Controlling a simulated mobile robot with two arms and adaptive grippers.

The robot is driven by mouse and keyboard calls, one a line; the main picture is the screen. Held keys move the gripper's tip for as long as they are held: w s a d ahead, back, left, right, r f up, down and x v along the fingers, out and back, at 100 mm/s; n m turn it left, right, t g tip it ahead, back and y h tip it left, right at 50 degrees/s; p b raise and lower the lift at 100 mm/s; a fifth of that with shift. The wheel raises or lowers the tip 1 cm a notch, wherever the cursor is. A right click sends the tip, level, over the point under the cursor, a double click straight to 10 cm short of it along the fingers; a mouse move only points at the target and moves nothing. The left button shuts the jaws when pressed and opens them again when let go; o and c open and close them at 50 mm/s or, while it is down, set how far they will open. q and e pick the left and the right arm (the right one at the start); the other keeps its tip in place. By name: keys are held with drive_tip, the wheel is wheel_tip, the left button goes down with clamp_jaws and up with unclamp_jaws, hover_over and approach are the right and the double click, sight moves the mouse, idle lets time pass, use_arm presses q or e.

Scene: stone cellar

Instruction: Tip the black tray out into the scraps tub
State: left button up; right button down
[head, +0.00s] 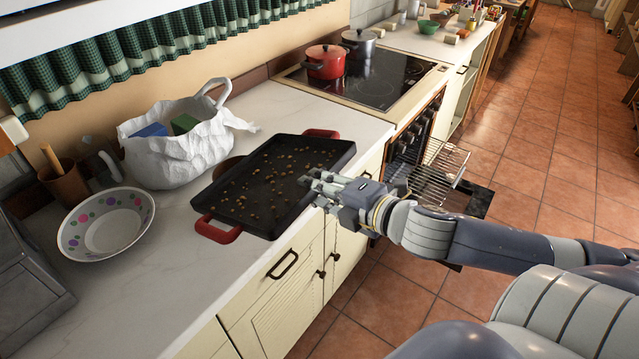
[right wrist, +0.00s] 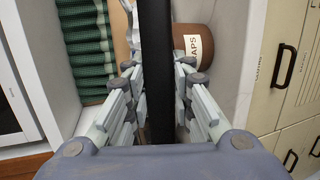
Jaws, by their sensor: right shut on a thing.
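The black tray (head: 262,215) has red handles at two ends and many small brown crumbs scattered over its surface. My right gripper (head: 318,187) is shut on the tray's right edge, near its middle. In the right wrist view the tray (right wrist: 157,60) runs edge-on between the fingers. The brown scraps tub (right wrist: 196,38) shows beside the tray there, with part of its label readable as "APS". In the head view only a bit of the tub (head: 228,166) shows behind the tray, which hides the rest. My left gripper is not in view.
A white bag (head: 180,155) with blue and green things inside stands behind the tray on the pale counter (head: 130,300). A dotted bowl (head: 106,222) is at left. A red pot (head: 325,62) is on the hob; the oven below is open with its rack out.

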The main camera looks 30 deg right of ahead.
drive_tip(key=shift+g, duration=0.9)
drive_tip(key=shift+w+a+r+p, duration=0.1)
drive_tip(key=shift+w+r+p, duration=0.15)
drive_tip(key=shift+r+p, duration=1.05)
drive_tip(key=shift+w+a+r+p, duration=0.15)
drive_tip(key=shift+r+p, duration=0.6)
drive_tip(key=shift+p, duration=0.95)
drive_tip(key=w+a+r+n+g+h+p, duration=0.1)
drive_tip(key=w+a+r+g+h+p, duration=0.2)
drive_tip(key=w+r+g+p, duration=0.4)
wheel_tip(320, 180, up, 4)
drive_tip(key=shift+w+a+p, duration=0.3)
drive_tip(key=shift+w+p, duration=0.8)
drive_tip(key=shift+p, duration=0.1)
